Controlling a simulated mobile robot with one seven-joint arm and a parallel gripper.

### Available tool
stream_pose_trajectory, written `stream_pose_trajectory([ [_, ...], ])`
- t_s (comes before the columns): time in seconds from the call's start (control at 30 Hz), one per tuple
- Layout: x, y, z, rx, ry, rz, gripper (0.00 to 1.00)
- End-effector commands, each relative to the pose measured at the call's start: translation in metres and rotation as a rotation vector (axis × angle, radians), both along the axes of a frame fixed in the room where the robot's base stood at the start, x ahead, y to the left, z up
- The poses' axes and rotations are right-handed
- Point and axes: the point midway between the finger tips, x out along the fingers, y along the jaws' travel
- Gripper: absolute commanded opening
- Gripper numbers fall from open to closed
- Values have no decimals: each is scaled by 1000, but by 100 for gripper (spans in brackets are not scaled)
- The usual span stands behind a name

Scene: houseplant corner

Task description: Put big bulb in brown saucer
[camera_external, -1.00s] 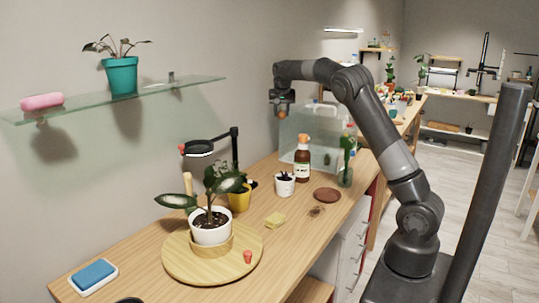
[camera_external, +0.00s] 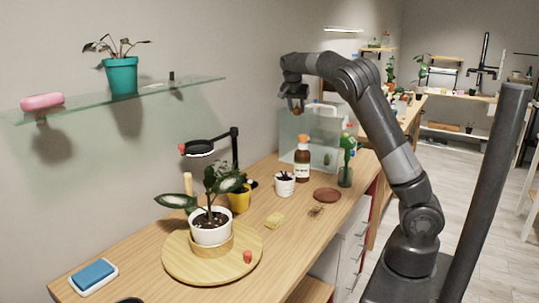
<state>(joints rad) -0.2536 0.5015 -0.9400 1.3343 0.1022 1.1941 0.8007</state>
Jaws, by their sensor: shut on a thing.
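My gripper (camera_external: 297,104) is in the air at the upper middle, pointing down, in front of the clear tank as seen in the picture. It is shut on a small brownish thing, which looks like the big bulb (camera_external: 297,110); the fingers hide part of it. The brown saucer (camera_external: 327,195) lies flat on the wooden bench, below and to the right of my gripper. Nothing shows on the saucer. A small brown thing (camera_external: 316,211) lies on the bench just in front of the saucer; it is too small to identify.
A brown bottle with an orange cap (camera_external: 302,165) and a white pot (camera_external: 284,184) stand left of the saucer. The clear tank (camera_external: 322,137) is farther back. A yellow sponge-like block (camera_external: 275,220) lies in front.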

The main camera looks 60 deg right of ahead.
Motion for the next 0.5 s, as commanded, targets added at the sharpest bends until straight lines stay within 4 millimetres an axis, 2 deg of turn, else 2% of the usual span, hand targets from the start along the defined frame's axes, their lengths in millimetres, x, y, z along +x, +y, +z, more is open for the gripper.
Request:
stream_pose_trajectory([
  [0.5,-129,19,17,0,0,-508,15],
])
